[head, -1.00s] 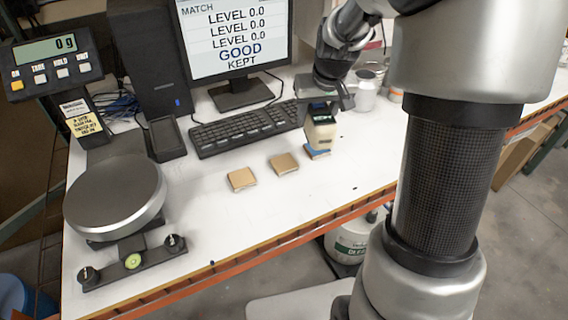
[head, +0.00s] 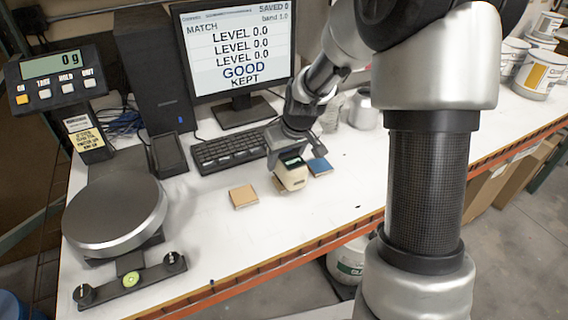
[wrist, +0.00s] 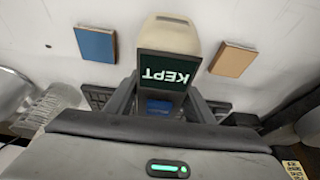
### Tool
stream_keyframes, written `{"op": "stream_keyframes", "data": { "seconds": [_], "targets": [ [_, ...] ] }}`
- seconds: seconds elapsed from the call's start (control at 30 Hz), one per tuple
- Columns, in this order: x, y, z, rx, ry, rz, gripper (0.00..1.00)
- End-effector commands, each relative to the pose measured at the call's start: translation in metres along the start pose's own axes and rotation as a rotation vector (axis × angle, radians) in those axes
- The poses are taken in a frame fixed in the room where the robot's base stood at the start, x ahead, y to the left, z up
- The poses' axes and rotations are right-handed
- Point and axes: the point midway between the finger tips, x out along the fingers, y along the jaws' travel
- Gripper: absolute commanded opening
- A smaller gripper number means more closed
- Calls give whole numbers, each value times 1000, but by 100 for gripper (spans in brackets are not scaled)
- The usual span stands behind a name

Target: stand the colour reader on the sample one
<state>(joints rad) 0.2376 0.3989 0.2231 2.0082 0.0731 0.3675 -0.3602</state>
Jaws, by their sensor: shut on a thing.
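The cream colour reader (head: 293,177) is held in my gripper (head: 287,156). Its dark screen reads KEPT in the wrist view (wrist: 168,69). My gripper is shut on the reader's upper part. The reader is over or in front of the middle sample card (head: 278,184), which is mostly hidden behind it; I cannot tell whether they touch. A tan sample card (head: 243,196) lies to the left, and it also shows in the wrist view (wrist: 232,60). A blue card (head: 319,166) lies to the right, and it too shows in the wrist view (wrist: 95,43).
A keyboard (head: 232,150) and a monitor (head: 237,50) showing GOOD and KEPT stand behind. A round scale (head: 115,213) is at the left. A metal can (head: 362,110) stands at the back right. The white table (head: 225,240) is clear in front of the cards.

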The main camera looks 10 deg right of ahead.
Motion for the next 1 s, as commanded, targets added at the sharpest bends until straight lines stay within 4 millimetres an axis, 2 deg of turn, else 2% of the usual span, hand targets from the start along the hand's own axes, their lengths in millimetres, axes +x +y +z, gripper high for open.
{"op": "stream_keyframes", "data": {
  "seconds": [0.1, 0.47, 0.5, 0.6, 0.87, 1.0],
  "targets": [
    [12, 0, 4, -1, 2, 1, 0],
    [17, 0, 6, 0, 3, 1, 0],
    [17, 0, 7, 0, 0, 0, 50],
    [16, 0, 7, 0, 0, 0, 67],
    [16, 0, 7, 0, 0, 0, 67],
    [9, 0, 5, 1, 2, 1, 67]
  ]
}}
